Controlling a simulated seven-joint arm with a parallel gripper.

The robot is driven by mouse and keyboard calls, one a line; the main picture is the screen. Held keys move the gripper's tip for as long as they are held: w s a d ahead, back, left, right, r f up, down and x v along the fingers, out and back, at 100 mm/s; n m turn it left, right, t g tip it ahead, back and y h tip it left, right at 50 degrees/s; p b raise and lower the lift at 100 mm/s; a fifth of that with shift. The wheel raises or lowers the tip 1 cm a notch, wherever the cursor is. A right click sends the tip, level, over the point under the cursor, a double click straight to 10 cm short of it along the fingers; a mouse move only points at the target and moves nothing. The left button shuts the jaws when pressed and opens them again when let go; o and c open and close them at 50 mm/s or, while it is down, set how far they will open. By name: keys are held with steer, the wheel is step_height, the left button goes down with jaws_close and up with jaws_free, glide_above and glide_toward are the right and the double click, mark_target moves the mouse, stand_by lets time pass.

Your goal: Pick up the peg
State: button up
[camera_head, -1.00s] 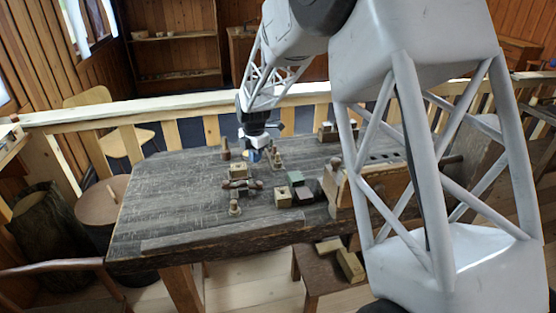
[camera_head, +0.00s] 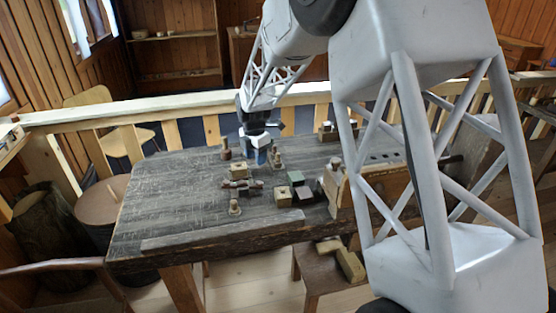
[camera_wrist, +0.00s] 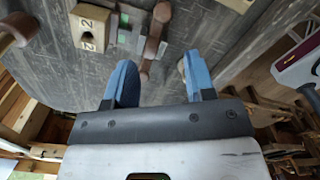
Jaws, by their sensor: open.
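My gripper (camera_head: 262,157) hangs above the far middle of the workbench in the head view. In the wrist view, its two blue fingers (camera_wrist: 156,62) are apart with nothing held between them. A brown turned peg (camera_wrist: 152,42) with a rounded head shows beyond the gap between the fingertips; it looks apart from both. A peg (camera_head: 277,158) stands just right of the fingers in the head view. Another peg (camera_head: 235,207) stands near the front edge, and a darker one (camera_head: 225,151) stands at the back left. I cannot tell which peg is meant.
A block marked 2 (camera_wrist: 88,28) lies left of the fingers in the wrist view. Wooden blocks (camera_head: 283,197), a green block (camera_head: 295,178) and a dark turned piece (camera_head: 242,184) are on the workbench (camera_head: 165,200). An upright board (camera_head: 335,187) stands right. The bench's left side is clear.

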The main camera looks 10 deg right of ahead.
mark_target(278, 153)
steer(key=w+d+m, duration=0.2)
steer(key=w+d, duration=0.1)
steer(key=w, duration=0.1)
steer(key=w+d+f+m, duration=0.1)
steer(key=w+d+m, duration=0.2)
steer(key=w+d, duration=0.1)
steer(key=w+d+f+m, duration=0.1)
steer(key=w+d+m, duration=0.1)
steer(key=w+d, duration=0.1)
steer(key=shift+w+d+f+m, duration=0.1)
steer(key=shift+w+f+m, duration=0.1)
steer(key=shift+w, duration=0.2)
steer(key=shift+w+d+f+m, duration=0.1)
steer(key=shift+w+m, duration=0.1)
steer(key=shift+w, duration=0.15)
steer(key=shift+f, duration=1.25)
steer(key=shift+f, duration=0.1)
steer(key=shift+d+f, duration=0.15)
steer(key=shift+f, duration=2.35)
steer(key=shift+c, duration=0.2)
steer(key=c, duration=0.9)
